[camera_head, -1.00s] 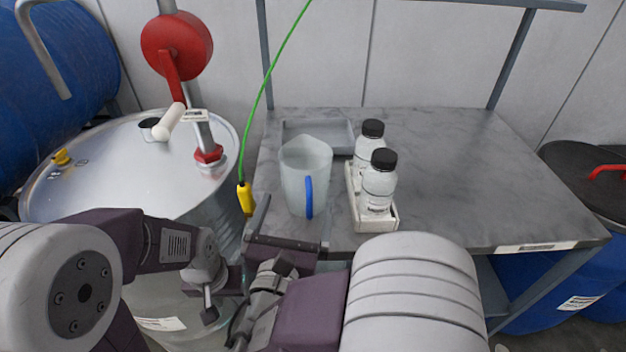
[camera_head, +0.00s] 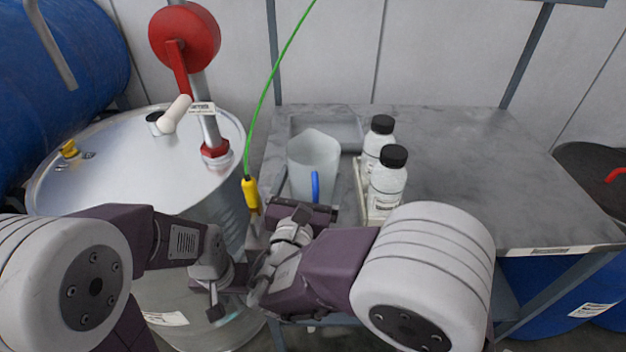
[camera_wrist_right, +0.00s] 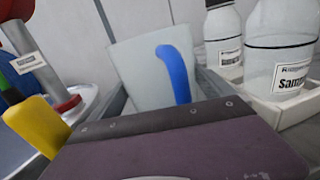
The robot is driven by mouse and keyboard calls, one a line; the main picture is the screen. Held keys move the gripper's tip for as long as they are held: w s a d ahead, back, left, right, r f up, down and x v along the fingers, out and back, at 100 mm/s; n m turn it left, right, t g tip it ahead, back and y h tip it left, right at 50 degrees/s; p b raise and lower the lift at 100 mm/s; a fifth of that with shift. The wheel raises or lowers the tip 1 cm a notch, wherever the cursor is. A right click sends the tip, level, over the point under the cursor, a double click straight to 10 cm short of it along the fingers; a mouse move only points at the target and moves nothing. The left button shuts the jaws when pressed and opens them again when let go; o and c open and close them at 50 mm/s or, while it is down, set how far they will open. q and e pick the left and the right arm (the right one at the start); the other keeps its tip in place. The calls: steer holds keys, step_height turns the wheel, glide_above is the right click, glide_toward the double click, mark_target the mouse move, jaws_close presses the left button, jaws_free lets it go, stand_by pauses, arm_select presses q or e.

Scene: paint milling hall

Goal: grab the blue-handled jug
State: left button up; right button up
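The jug (camera_head: 312,155) is pale and translucent with a blue handle (camera_head: 315,186). It stands upright at the left front of the grey bench, its handle towards me. My right gripper (camera_head: 309,196) is at its front, partly hidden by its own arm. In the right wrist view the jug (camera_wrist_right: 140,75) stands ahead between the open fingers, with the blue handle (camera_wrist_right: 176,72) facing the palm. I cannot tell whether the fingers touch it. My left gripper (camera_head: 222,296) hangs low in front of the drum, far from the jug; its fingers are unclear.
Two black-capped bottles (camera_head: 388,182) stand in a white tray (camera_head: 364,187) close right of the jug. A yellow clamp (camera_head: 251,194) on a green cable hangs left of it. A shallow grey tray (camera_head: 345,130) lies behind. The bench's right side (camera_head: 480,180) is clear.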

step_height(320, 180, up, 10)
steer(key=p, duration=0.3)
steer(key=shift+p, duration=0.4)
